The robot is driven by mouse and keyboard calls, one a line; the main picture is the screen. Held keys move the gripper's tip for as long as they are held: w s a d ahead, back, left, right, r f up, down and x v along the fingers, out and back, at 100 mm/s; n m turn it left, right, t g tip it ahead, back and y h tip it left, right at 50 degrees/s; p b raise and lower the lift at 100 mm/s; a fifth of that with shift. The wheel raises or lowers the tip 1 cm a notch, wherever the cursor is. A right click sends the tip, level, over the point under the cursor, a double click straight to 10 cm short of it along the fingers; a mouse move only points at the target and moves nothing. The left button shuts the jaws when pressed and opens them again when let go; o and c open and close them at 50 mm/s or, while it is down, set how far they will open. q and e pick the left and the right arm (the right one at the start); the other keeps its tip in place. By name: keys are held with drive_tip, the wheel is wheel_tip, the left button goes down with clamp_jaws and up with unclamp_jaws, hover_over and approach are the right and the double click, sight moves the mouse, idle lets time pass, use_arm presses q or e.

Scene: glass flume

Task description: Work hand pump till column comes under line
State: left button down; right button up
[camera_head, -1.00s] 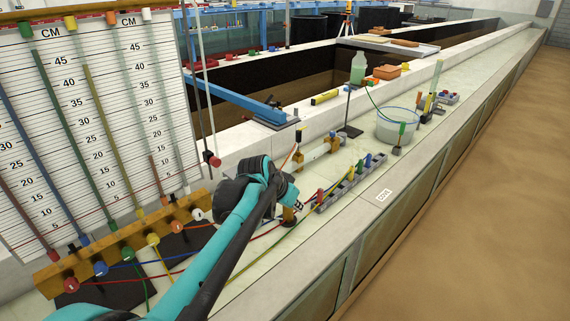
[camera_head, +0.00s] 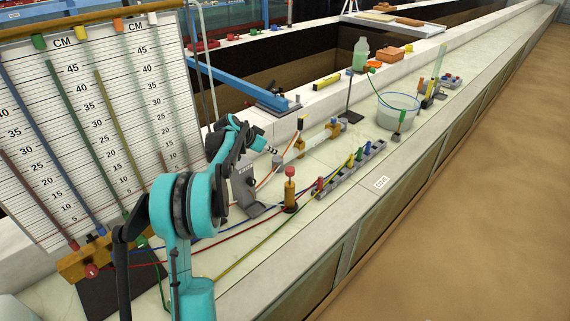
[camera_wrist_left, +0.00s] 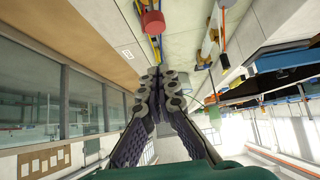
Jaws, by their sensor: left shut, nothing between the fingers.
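The hand pump (camera_head: 290,190), a brass cylinder with a red knob, stands upright on the flume's pale ledge. The red knob (camera_wrist_left: 152,20) also shows at the top of the left wrist view, which looks upside down. My left gripper (camera_head: 273,151) is shut and empty, above and left of the pump, apart from it, pointing along the flume. Its dark fingers (camera_wrist_left: 160,84) meet in the left wrist view. My right gripper is not in view.
A grey labelled stand (camera_head: 243,184) is left of the pump, below my wrist. A row of coloured clips (camera_head: 350,165) lies right of it, with hoses across the ledge. A clear bucket (camera_head: 398,112), a green bottle (camera_head: 360,55) and a blue beam (camera_head: 240,90) are farther off.

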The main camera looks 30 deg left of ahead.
use_arm(q)
drive_tip(key=b, duration=0.2)
hover_over(287, 175)
drive_tip(key=f, duration=0.7)
drive_tip(key=shift+w+a+f, duration=0.1)
drive_tip(key=shift+w+f, duration=0.15)
drive_tip(key=shift+w, duration=0.05)
wheel_tip(287, 175, down, 2)
drive_tip(key=shift+s+a+f, duration=0.1)
drive_tip(key=shift+f, duration=0.7)
wheel_tip(287, 175, down, 5)
drive_tip(key=b, duration=0.3)
drive_tip(key=shift+f, duration=0.1)
drive_tip(key=shift+s, duration=0.15)
